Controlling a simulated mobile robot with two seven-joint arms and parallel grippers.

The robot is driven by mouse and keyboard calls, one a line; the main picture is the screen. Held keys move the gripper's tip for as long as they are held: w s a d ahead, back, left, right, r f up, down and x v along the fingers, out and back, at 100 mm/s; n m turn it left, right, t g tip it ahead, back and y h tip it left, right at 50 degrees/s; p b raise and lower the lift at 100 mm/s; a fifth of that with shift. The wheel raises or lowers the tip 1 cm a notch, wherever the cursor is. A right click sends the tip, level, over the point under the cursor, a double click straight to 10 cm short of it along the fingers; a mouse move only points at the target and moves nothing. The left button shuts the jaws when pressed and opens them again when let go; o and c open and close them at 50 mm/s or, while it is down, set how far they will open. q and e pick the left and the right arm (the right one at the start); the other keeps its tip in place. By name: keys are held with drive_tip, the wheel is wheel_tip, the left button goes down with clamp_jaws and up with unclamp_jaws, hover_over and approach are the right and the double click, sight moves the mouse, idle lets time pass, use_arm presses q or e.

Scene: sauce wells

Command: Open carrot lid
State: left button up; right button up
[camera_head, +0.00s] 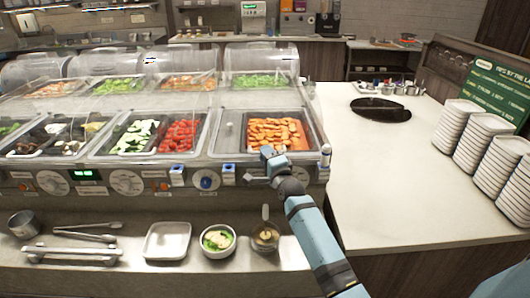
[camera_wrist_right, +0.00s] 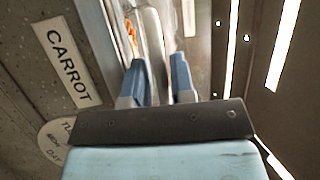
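The carrot pan (camera_head: 277,132) holds orange carrot slices at the front right of the counter in the head view. A lid over it is hard to make out. My right gripper (camera_head: 268,156) is at the front edge of that pan. In the right wrist view its two blue fingers (camera_wrist_right: 160,75) are apart, on either side of a pale bar (camera_wrist_right: 153,40). I cannot tell whether they touch the bar. A bit of orange (camera_wrist_right: 131,36) shows beyond the fingers. The CARROT label (camera_wrist_right: 66,62) is to their left. My left gripper is not in view.
Red (camera_head: 180,136) and green (camera_head: 136,136) vegetable pans stand to the left. A bowl (camera_head: 218,240), a small cup (camera_head: 265,236) and a white plate (camera_head: 167,241) are on the lower shelf. Plate stacks (camera_head: 487,140) stand on the right counter (camera_head: 385,190), which has free room.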

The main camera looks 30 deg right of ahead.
drive_tip(key=shift+w+d+r, duration=0.1)
drive_tip(key=shift+w, duration=0.45)
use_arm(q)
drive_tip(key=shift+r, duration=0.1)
use_arm(e)
clamp_jaws()
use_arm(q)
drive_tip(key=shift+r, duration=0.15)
